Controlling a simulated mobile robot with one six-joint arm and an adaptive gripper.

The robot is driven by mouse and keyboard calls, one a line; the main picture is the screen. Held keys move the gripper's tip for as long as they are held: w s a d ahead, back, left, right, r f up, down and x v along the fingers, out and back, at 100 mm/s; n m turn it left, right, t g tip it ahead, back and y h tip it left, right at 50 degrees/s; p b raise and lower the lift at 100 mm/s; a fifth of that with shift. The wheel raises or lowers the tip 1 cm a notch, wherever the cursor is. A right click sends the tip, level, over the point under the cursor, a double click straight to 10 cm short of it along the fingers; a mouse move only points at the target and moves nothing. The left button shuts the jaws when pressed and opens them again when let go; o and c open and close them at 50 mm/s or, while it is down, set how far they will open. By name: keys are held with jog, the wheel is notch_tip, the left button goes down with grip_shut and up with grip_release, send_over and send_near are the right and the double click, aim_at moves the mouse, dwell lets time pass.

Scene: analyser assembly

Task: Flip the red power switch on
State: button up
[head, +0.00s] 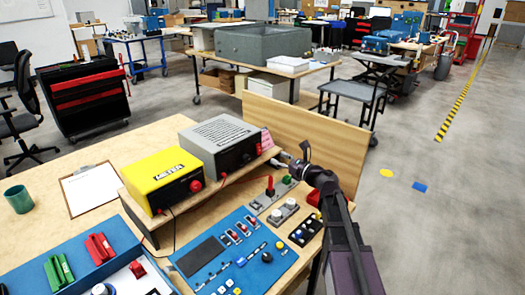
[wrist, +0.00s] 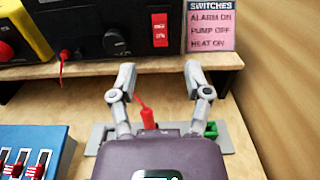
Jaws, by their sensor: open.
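The red power switch (wrist: 160,30) is a red rocker with small white marks on the front of the grey box, on the raised shelf. It also shows as a small red spot in the head view (head: 259,149). I cannot tell which way the rocker is set. The grey box (head: 219,145) stands right of a yellow meter box. My gripper (wrist: 159,78) is open and empty, its two fingers apart and pointing towards the box front. It is short of the switch, with the switch roughly between the finger lines. In the head view my gripper (head: 284,159) is at the shelf's right end.
A pink switches label (wrist: 212,25) stands right of the switch; a black knob (wrist: 117,41) is left of it. A red lever (wrist: 147,117) stands below, near my fingers. A wooden panel (head: 300,132) closes the back. A blue control panel (head: 233,262) lies in front.

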aim_at(259, 148)
jog(key=x, duration=0.8)
jog(key=shift+w+a, duration=0.25)
grip_shut()
